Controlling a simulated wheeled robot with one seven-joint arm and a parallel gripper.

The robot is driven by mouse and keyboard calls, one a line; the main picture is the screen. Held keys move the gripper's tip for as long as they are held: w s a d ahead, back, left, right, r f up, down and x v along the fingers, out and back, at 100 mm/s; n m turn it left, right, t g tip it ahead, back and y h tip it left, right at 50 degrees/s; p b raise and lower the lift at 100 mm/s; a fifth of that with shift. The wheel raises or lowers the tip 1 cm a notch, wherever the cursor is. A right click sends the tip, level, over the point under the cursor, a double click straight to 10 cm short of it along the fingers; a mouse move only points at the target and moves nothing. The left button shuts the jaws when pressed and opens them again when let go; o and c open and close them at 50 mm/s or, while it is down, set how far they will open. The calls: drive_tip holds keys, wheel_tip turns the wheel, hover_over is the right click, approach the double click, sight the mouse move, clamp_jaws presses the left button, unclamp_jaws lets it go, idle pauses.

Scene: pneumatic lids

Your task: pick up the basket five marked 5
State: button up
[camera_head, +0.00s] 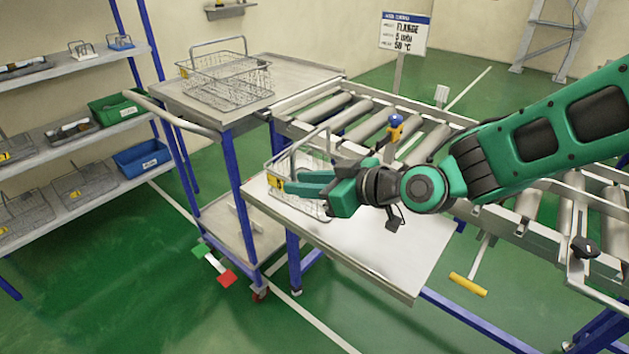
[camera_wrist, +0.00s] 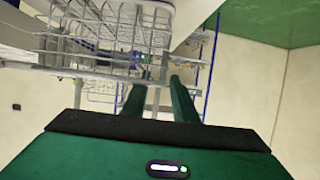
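A wire basket (camera_head: 322,209) with a yellow tag (camera_head: 276,181) and a raised handle stands on the pale table by the roller conveyor; the mark on the tag is too small to read. My gripper (camera_head: 293,183) reaches in from the right at this basket, its fingers overlapping the handle and upper wires and hiding part of them. In the wrist view my gripper (camera_wrist: 156,98) has its two green fingers apart. Grey bars show between and beyond them; I cannot tell whether they touch. A wire basket (camera_wrist: 105,30) fills the upper left there.
Another wire basket (camera_head: 226,82) with a yellow tag stands on the cart (camera_head: 300,72). Shelves (camera_head: 75,130) at left hold several baskets and a green bin (camera_head: 113,108) and a blue bin (camera_head: 141,157). The roller conveyor (camera_head: 350,113) lies behind the table. The table's front (camera_head: 385,250) is clear.

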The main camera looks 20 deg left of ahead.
sight(293, 179)
drive_tip(key=shift+x, duration=1.6)
clamp_jaws()
